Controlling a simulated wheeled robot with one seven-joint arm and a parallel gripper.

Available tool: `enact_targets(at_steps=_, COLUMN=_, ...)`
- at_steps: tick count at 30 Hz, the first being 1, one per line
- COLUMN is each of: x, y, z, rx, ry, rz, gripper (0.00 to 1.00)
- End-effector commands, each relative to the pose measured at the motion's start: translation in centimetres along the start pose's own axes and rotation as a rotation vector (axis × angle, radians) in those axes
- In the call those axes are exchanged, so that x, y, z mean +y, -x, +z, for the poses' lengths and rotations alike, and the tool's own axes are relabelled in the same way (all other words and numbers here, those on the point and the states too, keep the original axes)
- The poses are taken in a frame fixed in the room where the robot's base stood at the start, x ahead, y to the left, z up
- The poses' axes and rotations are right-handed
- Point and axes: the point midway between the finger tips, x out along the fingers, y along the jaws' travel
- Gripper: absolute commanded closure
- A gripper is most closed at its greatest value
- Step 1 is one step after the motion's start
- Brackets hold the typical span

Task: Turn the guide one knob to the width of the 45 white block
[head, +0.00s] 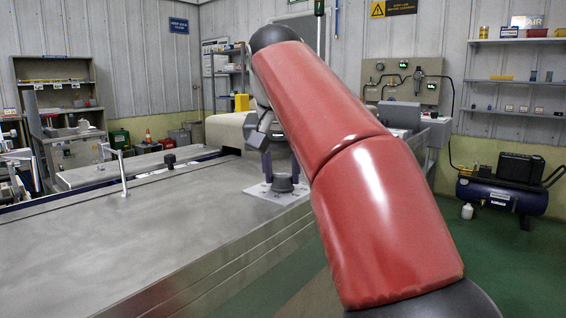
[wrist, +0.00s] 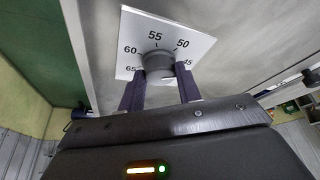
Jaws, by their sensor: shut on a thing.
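The guide one knob is a grey round knob (wrist: 157,62) on a white dial plate (wrist: 190,36). In the wrist view the plate's numbers 65, 60, 55, 50 and 45 show around the knob. My gripper (wrist: 160,74) has its two dark fingers on either side of the knob and is shut on it. In the head view the knob (head: 283,184) and the plate (head: 256,199) sit on the machine's metal top, under my gripper (head: 281,173). I cannot make out which number the knob points to. I cannot make out a 45 white block.
The wide metal machine top (head: 150,235) is mostly bare to the left of the dial. A cream housing (head: 228,130) is behind. My red arm hides much of the right side.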

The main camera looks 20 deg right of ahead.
Motion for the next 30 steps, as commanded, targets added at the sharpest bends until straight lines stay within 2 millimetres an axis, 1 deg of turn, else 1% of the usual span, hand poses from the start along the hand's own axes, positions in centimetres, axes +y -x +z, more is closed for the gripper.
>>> enact_targets(at_steps=1, x=-0.09, y=0.22, z=-0.04, rx=-0.001, ry=-0.021, rz=0.008, gripper=0.89)
enact_targets(at_steps=9, x=-0.13, y=0.10, z=-0.02, rx=0.000, ry=-0.106, rz=0.043, gripper=0.89)
enact_targets(at_steps=24, x=-0.15, y=0.03, z=0.00, rx=0.000, ry=-0.124, rz=0.050, gripper=0.89)
enact_targets(at_steps=25, x=-0.15, y=0.03, z=0.00, rx=0.000, ry=-0.124, rz=0.050, gripper=0.65)
enact_targets(at_steps=27, x=-0.15, y=0.03, z=0.00, rx=0.000, ry=-0.124, rz=0.050, gripper=0.56)
enact_targets(at_steps=30, x=-0.14, y=0.02, z=0.00, rx=0.000, ry=-0.124, rz=0.050, gripper=0.45)
